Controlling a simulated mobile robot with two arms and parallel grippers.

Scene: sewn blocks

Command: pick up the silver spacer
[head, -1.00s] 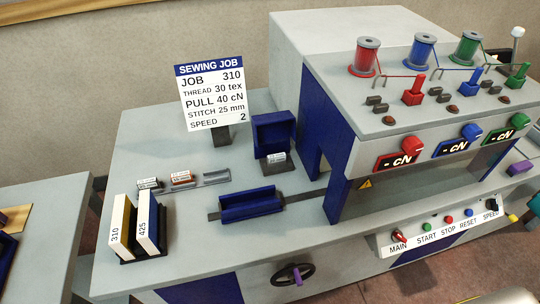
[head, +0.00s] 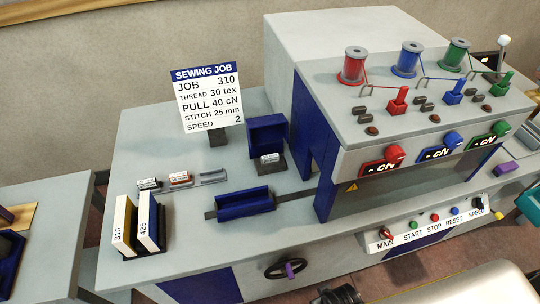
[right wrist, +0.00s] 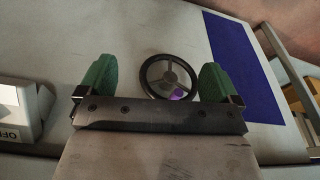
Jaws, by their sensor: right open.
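I cannot single out the silver spacer for sure. In the head view, a row of small pieces lies on the grey machine table: a white-labelled piece (head: 149,184), a red-and-white labelled piece (head: 181,179) and a plain grey trough-like piece (head: 212,177). My right gripper (head: 338,294) is at the bottom edge of the head view, well away from that row. In the right wrist view its green fingers (right wrist: 158,80) are apart with nothing held, and the handwheel shows between them. My left gripper is not in view.
A blue trough (head: 244,203) and a blue open box (head: 268,136) stand on the table. Two upright cards (head: 134,224) are at front left. The job sign (head: 209,98) stands behind the row. The handwheel (head: 285,269) is on the front. The machine housing (head: 410,120) rises at right.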

